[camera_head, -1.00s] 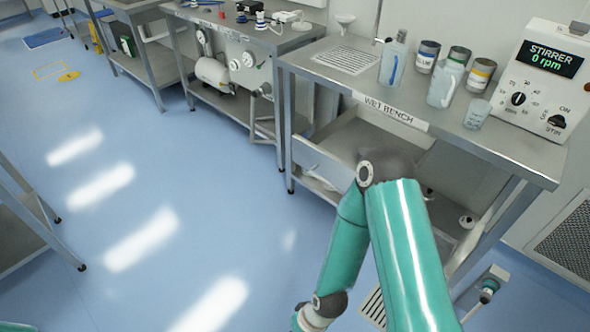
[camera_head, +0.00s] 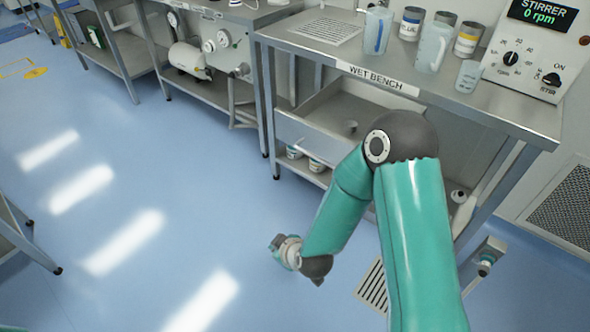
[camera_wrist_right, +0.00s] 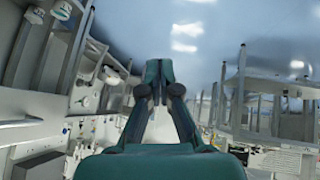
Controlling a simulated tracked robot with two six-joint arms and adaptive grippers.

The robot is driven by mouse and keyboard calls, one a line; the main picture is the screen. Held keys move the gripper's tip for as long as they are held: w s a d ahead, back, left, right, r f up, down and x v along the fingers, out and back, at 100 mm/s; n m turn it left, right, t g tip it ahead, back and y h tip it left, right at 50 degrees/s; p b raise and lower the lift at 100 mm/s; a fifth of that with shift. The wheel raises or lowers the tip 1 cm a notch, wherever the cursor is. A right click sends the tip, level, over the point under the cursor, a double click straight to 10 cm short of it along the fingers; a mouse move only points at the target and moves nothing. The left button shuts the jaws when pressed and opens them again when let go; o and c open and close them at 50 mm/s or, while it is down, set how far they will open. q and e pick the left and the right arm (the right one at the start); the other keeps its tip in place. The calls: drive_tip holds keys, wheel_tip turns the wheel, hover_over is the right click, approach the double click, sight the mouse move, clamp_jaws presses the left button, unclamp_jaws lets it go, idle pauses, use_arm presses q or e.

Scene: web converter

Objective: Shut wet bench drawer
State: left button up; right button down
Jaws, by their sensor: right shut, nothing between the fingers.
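The wet bench (camera_head: 480,106) stands at the right in the head view, its label on the front edge. Its drawer (camera_head: 312,140) is pulled out below the worktop, with the tray inside exposed and a small object in it. My right arm hides the drawer's right part. My right wrist hangs in front of the bench, lower than the drawer and apart from it; the fingers cannot be made out there. In the right wrist view my right gripper (camera_wrist_right: 158,72) is shut and empty. My left gripper is out of view.
Containers (camera_head: 316,165) sit on the shelf below the drawer. Another bench (camera_head: 205,85) stands to the left. The blue floor (camera_head: 180,200) before the benches is clear.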

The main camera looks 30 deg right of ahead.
drive_tip(key=w+d+r+n+t+h+b, duration=0.7)
drive_tip(key=w+d+r+b, duration=0.15)
drive_tip(key=r, duration=0.35)
use_arm(q)
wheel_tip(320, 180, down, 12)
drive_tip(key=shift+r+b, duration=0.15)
drive_tip(key=shift+b, duration=0.25)
use_arm(e)
drive_tip(key=w+d+f, duration=0.1)
drive_tip(key=w+d, duration=0.6)
drive_tip(key=w, duration=0.3)
drive_tip(key=shift+d+f, duration=0.3)
drive_tip(key=shift+f, duration=0.1)
